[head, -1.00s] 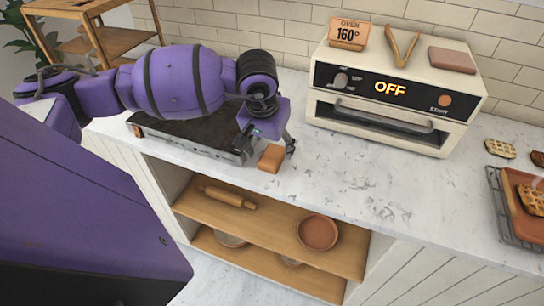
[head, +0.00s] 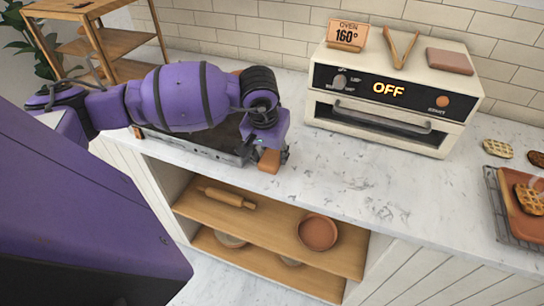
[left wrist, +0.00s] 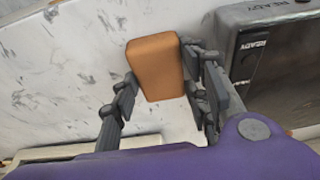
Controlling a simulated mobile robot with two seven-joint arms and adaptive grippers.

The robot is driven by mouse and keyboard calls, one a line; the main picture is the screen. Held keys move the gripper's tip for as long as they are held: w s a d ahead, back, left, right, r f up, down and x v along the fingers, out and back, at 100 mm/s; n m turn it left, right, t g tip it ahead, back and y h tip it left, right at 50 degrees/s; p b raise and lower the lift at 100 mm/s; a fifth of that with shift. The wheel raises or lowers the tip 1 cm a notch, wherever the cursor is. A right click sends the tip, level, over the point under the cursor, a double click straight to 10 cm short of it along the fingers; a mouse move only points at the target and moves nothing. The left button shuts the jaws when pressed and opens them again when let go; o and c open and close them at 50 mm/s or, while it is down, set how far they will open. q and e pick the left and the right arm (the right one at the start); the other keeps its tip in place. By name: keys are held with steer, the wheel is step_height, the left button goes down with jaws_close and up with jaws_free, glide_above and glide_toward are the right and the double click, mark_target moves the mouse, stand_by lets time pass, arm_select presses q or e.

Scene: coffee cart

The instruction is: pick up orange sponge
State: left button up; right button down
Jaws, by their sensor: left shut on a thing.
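The orange sponge (head: 268,162) is a small block on the pale marble counter near its front edge, just right of the dark griddle. My left gripper (head: 270,155) comes down over it from above and is shut on it. In the left wrist view the sponge (left wrist: 156,66) sits between the two dark fingers (left wrist: 160,80), with its far end sticking out past them. I cannot tell whether the sponge still touches the counter. My right gripper is not in view.
The griddle (head: 190,147) stands close beside the left gripper. A cream oven (head: 385,133) stands to the right at the back. A wire rack (head: 497,210) with an orange tray is at the far right. The counter between oven and front edge is clear.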

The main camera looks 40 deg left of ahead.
arm_select(q)
steer(key=shift+r, duration=0.55)
steer(key=s+d+r, duration=0.1)
steer(key=r, duration=0.1)
steer(key=d+r+b, duration=0.1)
steer(key=r, duration=0.1)
steer(key=s+d+r, duration=0.1)
steer(key=r, duration=0.2)
steer(key=shift+s+d, duration=0.1)
steer(key=shift+s, duration=0.2)
steer(key=s+d+r+b, duration=0.1)
steer(key=s+d+r, duration=0.4)
steer(key=s+d, duration=0.1)
steer(key=shift+s+d+b, duration=0.3)
steer(key=shift+s+d, duration=0.05)
steer(key=shift+d, duration=0.3)
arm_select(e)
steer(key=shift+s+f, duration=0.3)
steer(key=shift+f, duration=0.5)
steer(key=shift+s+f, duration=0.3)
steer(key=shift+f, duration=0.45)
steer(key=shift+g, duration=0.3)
